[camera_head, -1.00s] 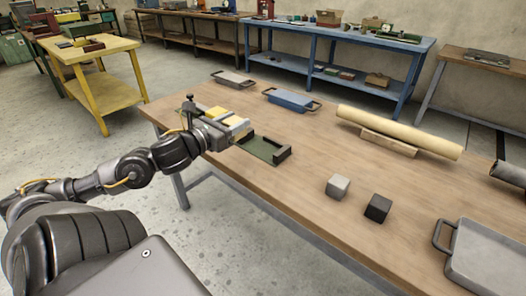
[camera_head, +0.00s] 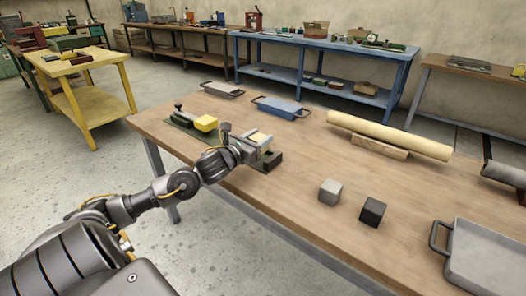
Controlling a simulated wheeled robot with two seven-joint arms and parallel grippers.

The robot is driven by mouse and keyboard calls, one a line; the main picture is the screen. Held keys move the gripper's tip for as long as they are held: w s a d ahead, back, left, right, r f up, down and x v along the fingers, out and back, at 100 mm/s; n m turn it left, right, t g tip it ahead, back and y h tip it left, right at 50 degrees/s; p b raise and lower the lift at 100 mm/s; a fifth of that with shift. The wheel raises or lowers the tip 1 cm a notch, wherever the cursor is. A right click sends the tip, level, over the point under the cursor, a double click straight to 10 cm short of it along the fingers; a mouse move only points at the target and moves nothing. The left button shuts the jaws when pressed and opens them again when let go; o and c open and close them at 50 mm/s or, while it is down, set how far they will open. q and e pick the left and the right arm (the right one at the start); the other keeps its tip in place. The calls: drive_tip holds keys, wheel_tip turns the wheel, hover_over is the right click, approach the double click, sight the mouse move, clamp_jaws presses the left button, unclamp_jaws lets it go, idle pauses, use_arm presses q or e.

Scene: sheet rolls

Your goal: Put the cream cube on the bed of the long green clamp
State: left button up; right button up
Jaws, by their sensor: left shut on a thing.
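The long green clamp (camera_head: 181,121) lies along the left edge of the wooden table, with a dark screw and handle at its far end and an upright stop at its near end. A yellow block (camera_head: 206,123) sits by the screw end. My left gripper (camera_head: 258,142) is shut on the cream cube (camera_head: 260,137), whose pale top shows between the fingers. The gripper is over the near part of the clamp, close to the stop, and hides much of the bed. I cannot tell whether the cube touches the bed. My right gripper is not in view.
A light grey cube (camera_head: 330,192) and a dark cube (camera_head: 373,211) stand on the table (camera_head: 290,231). A beige roll (camera_head: 389,135) rests on a wooden support behind. A grey tray (camera_head: 488,258) is at the right, and grey and blue handled trays lie at the back.

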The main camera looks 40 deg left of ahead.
use_arm(q)
drive_tip(key=shift+w+f, duration=0.35)
drive_tip(key=shift+d+f, duration=0.1)
drive_tip(key=shift+w+f, duration=0.3)
drive_tip(key=shift+f, duration=0.05)
wheel_tip(320, 180, down, 3)
drive_tip(key=shift+w+d+r, duration=0.1)
drive_tip(key=shift+w, duration=0.05)
drive_tip(key=shift+f, duration=0.3)
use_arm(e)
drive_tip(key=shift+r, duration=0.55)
use_arm(q)
drive_tip(key=shift+f+b, duration=0.1)
drive_tip(key=shift+b, duration=0.2)
drive_tip(key=o, duration=1)
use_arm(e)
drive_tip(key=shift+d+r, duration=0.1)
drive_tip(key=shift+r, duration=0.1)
